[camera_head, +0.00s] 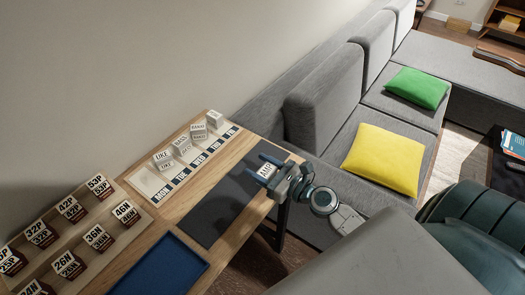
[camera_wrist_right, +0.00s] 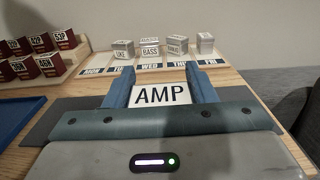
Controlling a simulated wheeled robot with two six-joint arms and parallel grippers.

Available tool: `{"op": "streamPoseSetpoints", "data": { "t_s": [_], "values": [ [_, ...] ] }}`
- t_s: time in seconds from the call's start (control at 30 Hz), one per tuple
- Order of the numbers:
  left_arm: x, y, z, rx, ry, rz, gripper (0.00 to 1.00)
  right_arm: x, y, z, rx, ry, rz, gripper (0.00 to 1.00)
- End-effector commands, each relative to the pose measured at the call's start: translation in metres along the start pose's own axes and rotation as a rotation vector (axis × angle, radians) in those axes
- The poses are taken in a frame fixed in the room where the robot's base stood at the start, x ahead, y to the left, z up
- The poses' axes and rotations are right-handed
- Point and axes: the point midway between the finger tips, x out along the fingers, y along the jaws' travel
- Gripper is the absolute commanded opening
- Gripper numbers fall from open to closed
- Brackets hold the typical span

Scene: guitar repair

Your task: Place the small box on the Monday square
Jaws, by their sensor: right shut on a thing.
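The small white box marked AMP (camera_head: 265,171) is held between the two blue fingers of my right gripper (camera_head: 268,165), above the dark mat. In the right wrist view, its AMP face (camera_wrist_right: 160,94) shows between the fingers (camera_wrist_right: 160,88). The Monday square (camera_head: 144,180) is the bare end of the pale weekday strip, behind its MON label (camera_head: 160,194). In the right wrist view, the MON label (camera_wrist_right: 92,72) lies beyond and left of the gripper. The box is apart from the strip. My left gripper is not in view.
Several pale boxes stand on the strip behind the other day labels, with the UKE box (camera_head: 163,158) beside the Monday square. A wooden rack (camera_head: 75,235) of dark red labelled boxes stands at the left. A blue tray (camera_head: 160,266) and dark mat (camera_head: 218,205) lie on the table.

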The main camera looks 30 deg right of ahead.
Motion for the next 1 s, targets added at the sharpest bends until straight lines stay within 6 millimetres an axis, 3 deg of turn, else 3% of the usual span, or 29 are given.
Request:
{"op": "streamPoseSetpoints", "data": {
  "t_s": [0.47, 0.8, 1.0],
  "values": [
    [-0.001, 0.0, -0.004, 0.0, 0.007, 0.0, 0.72, -0.006, 0.024, 0.003, 0.001, -0.005, -0.019, 0.27],
    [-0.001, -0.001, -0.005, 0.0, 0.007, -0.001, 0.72, 0.0, 0.06, 0.021, -0.001, -0.015, -0.144, 0.27],
    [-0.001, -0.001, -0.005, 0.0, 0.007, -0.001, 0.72, 0.001, 0.07, 0.036, -0.001, -0.013, -0.253, 0.27]
  ]
}}
